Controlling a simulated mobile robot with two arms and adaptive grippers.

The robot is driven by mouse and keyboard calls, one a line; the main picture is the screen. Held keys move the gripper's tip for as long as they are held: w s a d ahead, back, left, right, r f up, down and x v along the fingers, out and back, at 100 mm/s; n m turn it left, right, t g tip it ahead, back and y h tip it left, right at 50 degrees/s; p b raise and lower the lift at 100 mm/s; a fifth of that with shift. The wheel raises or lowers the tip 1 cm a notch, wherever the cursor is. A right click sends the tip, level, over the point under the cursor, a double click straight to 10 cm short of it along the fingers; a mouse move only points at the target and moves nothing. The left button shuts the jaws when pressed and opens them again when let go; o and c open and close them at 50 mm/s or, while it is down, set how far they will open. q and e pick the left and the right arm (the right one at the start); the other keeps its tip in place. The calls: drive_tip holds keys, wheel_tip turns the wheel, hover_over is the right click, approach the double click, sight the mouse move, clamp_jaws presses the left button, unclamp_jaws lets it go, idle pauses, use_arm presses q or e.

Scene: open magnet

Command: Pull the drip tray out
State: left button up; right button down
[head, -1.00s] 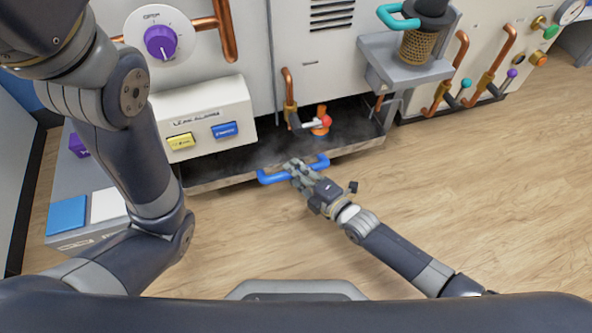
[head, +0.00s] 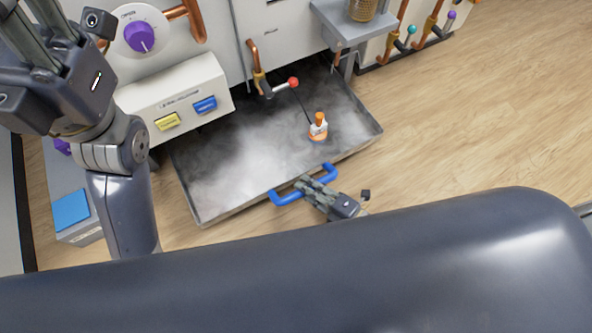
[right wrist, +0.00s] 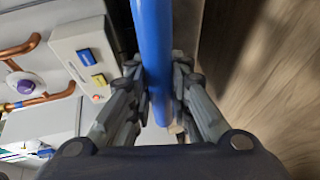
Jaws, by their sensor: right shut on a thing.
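The grey drip tray (head: 228,185) extends well out from under the machine front, over the wood floor, with white mist over its surface. Its blue handle (head: 287,198) is on the front edge. My right gripper (head: 308,186) is shut on the handle. In the right wrist view the blue bar (right wrist: 155,60) runs between the two fingers (right wrist: 160,95). My left gripper (head: 40,60) is raised at the upper left, in front of the machine; its fingertips are not clearly visible, and it touches nothing that I can see.
An orange-and-white bottle-like object (head: 318,128) stands in the tray. A copper tap with a red knob (head: 293,82) hangs over it. A white box with yellow and blue buttons (head: 205,104) is left of the tap. A grey shelf (head: 345,25) juts out. Floor to the right is clear.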

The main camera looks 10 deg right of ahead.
drive_tip(key=shift+s+d+p, duration=0.15)
drive_tip(key=shift+s+d, duration=0.05)
drive_tip(key=shift+s, duration=0.4)
drive_tip(key=shift+s+d+p, duration=0.15)
drive_tip(key=shift+s+d, duration=0.05)
drive_tip(key=shift+s, duration=0.4)
drive_tip(key=c, duration=1.4)
unclamp_jaws()
drive_tip(key=shift+c, duration=0.2)
drive_tip(key=v, duration=1.2)
drive_tip(key=shift+f, duration=0.1)
